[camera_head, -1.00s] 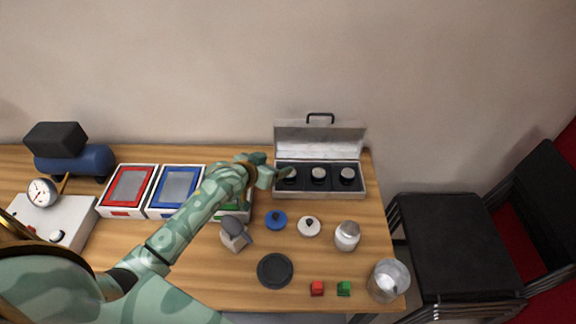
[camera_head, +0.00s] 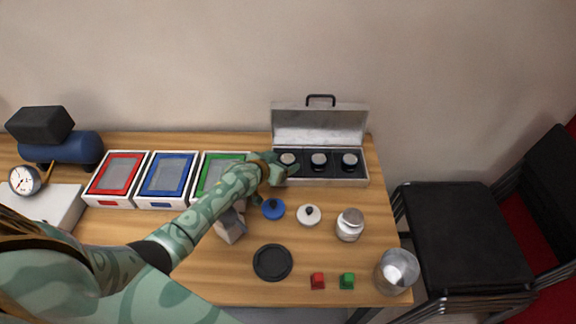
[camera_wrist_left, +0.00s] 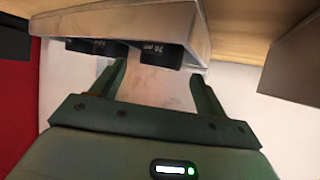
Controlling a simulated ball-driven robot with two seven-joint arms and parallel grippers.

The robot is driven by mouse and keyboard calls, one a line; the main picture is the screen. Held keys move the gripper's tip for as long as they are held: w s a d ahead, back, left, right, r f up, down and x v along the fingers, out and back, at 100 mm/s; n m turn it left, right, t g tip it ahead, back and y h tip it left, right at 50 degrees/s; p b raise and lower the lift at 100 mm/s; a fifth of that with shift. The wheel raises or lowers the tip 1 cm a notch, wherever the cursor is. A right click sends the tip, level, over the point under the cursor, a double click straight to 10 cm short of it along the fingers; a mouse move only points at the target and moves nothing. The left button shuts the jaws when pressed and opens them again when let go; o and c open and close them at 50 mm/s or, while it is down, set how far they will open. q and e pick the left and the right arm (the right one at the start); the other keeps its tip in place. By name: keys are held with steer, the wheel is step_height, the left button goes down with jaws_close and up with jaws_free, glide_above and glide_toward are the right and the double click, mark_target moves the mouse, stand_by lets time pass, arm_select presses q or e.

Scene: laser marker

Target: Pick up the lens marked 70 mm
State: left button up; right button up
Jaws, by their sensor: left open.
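An open silver case (camera_head: 318,183) stands at the back right of the table and holds three black lenses with pale tops. The lens marked 70 mm (camera_wrist_left: 163,54) shows its label in the left wrist view, at the case's edge. It appears to be the leftmost lens (camera_head: 288,159) in the head view. My left gripper (camera_head: 284,169) is at that lens, on its near side. In the left wrist view its open fingers (camera_wrist_left: 158,70) point at the lens, one to each side, and are not closed on it. My right gripper is not in view.
A second lens (camera_wrist_left: 97,46) sits beside it in the case. In front are a blue-lidded item (camera_head: 273,209), a white-lidded item (camera_head: 308,215), a jar (camera_head: 350,225) and a black disc (camera_head: 272,262). A green-framed tray (camera_head: 217,175) stands left of the case.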

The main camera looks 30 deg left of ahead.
arm_select(q)
steer(key=shift+x, duration=1.05)
steer(key=shift+s, duration=0.15)
steer(key=c, duration=1.1)
steer(key=shift+r, duration=0.1)
steer(key=shift+c, duration=0.2)
